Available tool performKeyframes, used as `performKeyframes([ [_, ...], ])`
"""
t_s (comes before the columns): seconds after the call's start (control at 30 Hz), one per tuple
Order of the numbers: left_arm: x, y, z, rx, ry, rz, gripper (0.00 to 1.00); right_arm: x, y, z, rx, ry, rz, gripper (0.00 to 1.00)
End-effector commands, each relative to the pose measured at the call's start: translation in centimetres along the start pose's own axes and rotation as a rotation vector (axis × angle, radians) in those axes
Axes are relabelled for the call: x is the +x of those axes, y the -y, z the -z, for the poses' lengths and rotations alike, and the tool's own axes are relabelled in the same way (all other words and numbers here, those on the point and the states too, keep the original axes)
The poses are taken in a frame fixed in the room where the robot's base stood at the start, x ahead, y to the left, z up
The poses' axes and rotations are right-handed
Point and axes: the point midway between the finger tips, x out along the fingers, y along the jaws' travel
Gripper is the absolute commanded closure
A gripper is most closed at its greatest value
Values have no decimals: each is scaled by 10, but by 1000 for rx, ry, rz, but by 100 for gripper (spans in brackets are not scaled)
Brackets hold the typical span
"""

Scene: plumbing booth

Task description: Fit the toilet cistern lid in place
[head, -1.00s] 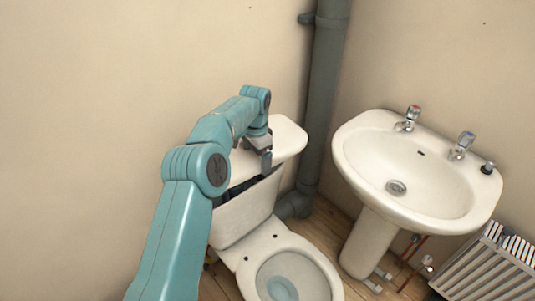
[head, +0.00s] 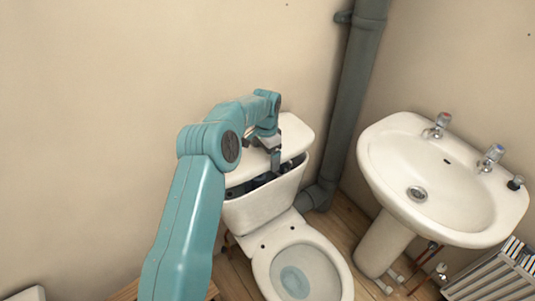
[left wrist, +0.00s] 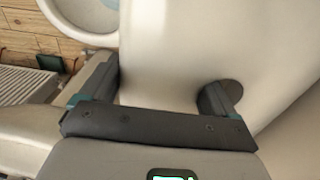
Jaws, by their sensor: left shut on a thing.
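The white cistern lid (head: 297,133) is in the head view, partly hidden behind my left arm. My left gripper (head: 274,152) is shut on it. The lid is over the back of the white toilet cistern (head: 262,208). A dark gap with the cistern's inner parts shows along the front, between lid and front wall. Whether the lid touches the rim at the back, I cannot tell. In the left wrist view, the lid's pale surface (left wrist: 165,50) lies between the two dark fingers of the gripper (left wrist: 160,92). My right gripper is out of view.
The toilet bowl (head: 330,255) stands in front of the cistern, its seat opening uncovered. A grey soil pipe (head: 355,100) runs up the wall just right of the lid. A pedestal basin (head: 440,180) and a radiator (head: 500,275) are further right.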

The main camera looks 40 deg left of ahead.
Motion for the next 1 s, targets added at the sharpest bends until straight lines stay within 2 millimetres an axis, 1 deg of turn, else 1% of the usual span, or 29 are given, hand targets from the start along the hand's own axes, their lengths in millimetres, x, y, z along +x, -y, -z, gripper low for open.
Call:
performKeyframes([
  [0.03, 2, 2, 2, 1, -6, 7, 96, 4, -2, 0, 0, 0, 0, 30],
  [0.2, 15, 2, 2, 1, -7, 7, 96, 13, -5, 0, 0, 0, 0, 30],
  [0.8, 62, 3, 2, 0, -7, 7, 96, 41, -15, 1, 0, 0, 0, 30],
  [1.0, 74, 3, 2, 0, -7, 7, 96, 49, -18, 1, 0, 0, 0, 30],
])
